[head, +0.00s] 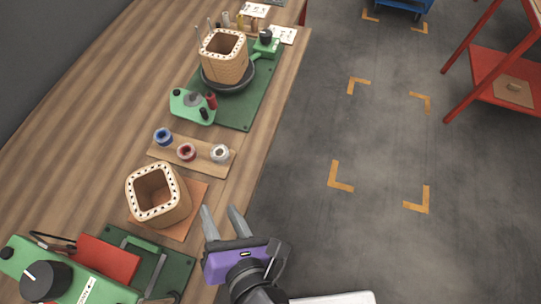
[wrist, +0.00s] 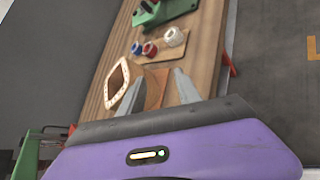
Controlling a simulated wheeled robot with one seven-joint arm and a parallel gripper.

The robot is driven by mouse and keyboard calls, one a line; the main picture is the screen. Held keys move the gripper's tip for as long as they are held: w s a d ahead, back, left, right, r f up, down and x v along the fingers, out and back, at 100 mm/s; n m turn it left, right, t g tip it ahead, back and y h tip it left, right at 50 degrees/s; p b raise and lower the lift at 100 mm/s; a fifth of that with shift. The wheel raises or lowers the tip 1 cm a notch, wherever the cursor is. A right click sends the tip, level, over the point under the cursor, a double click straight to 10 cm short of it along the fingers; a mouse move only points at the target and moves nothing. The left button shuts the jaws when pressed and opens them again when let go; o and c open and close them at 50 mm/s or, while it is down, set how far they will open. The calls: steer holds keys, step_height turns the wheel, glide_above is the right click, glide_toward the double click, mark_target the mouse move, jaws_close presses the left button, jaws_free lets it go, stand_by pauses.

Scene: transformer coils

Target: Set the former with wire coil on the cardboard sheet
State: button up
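A tan square former (head: 160,208) with a rounded opening and a dotted rim stands upright on a brown-orange cardboard sheet (head: 199,197) on the bench. In the wrist view the former (wrist: 120,78) is partly behind my left finger. A second, similar former (head: 225,68) sits on a black round plate of a green machine farther up the bench. I cannot tell clearly which former carries wire. My purple gripper (head: 223,222) is open and empty, just right of the near former and over the bench edge; in the wrist view its fingers (wrist: 158,90) point toward the bench.
A wooden holder (head: 210,163) with blue, red and white spools lies beyond the near former. A green device with a black knob (head: 40,280) and a red block (head: 105,258) are at the near left. The floor at right is clear, with a red rack (head: 490,75) beyond.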

steer(key=s+d+f+m+t+h, duration=0.1)
steer(key=s+d+m, duration=0.3)
steer(key=d+m, duration=0.65)
steer(key=s+d+f+m+t+h, duration=0.1)
steer(key=s+d+m, duration=0.2)
steer(key=d+m, duration=0.8)
steer(key=s+d+r+m+t+h, duration=0.1)
steer(key=s+d+r+m+h, duration=0.2)
steer(key=m, duration=0.9)
steer(key=shift+s+d+r, duration=1.2)
steer(key=shift+s+d, duration=0.35)
steer(key=shift+d, duration=0.2)
